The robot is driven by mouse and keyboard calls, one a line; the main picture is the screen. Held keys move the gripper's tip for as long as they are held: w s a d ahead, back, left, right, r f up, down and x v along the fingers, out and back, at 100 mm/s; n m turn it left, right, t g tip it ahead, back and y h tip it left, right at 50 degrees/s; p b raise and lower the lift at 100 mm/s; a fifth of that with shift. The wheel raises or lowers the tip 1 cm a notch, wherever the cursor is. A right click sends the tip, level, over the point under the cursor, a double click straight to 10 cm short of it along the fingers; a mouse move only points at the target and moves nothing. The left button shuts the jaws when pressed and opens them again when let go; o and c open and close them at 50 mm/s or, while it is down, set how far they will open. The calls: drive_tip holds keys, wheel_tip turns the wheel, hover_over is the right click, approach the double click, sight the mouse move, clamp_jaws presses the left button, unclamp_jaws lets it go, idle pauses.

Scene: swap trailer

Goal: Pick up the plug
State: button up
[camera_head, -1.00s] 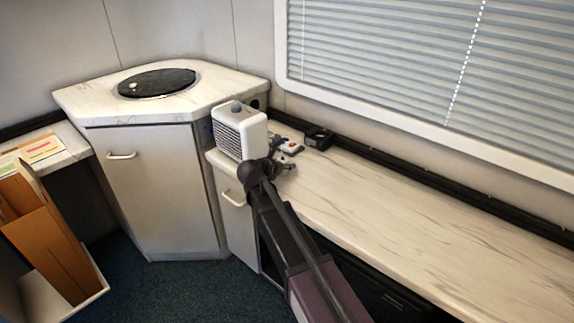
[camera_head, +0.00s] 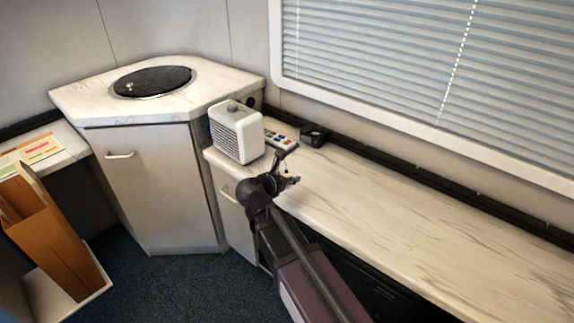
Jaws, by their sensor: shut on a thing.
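My gripper (camera_head: 291,182) is above the front edge of the marbled counter, in front of the white box-shaped heater and to its right. It is shut on a small dark thing at its fingers, which I take to be the plug. The plug is too small and too dark to tell apart clearly from the fingers. My dark arm reaches up from the bottom of the picture and hides part of the counter front.
The white heater (camera_head: 237,132) stands at the counter's left end. A remote with coloured buttons (camera_head: 281,138) and a small black box (camera_head: 314,135) lie behind my gripper. The long counter (camera_head: 420,215) is clear to the right. A corner cabinet (camera_head: 150,190) stands at left.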

drive_tip(key=shift+s+d+r, duration=0.1)
drive_tip(key=shift+s+d, duration=0.1)
drive_tip(key=shift+s, duration=0.55)
drive_tip(key=shift+s+d+r, duration=0.1)
drive_tip(key=shift+s+d, duration=0.05)
drive_tip(key=shift+s, duration=0.6)
drive_tip(key=shift+r+p, duration=0.6)
drive_tip(key=shift+p, duration=0.1)
wheel_tip(320, 180, up, 39)
drive_tip(key=p, duration=3.8)
drive_tip(key=shift+f+p, duration=0.15)
drive_tip(key=shift+p, duration=0.25)
drive_tip(key=shift+a, duration=0.1)
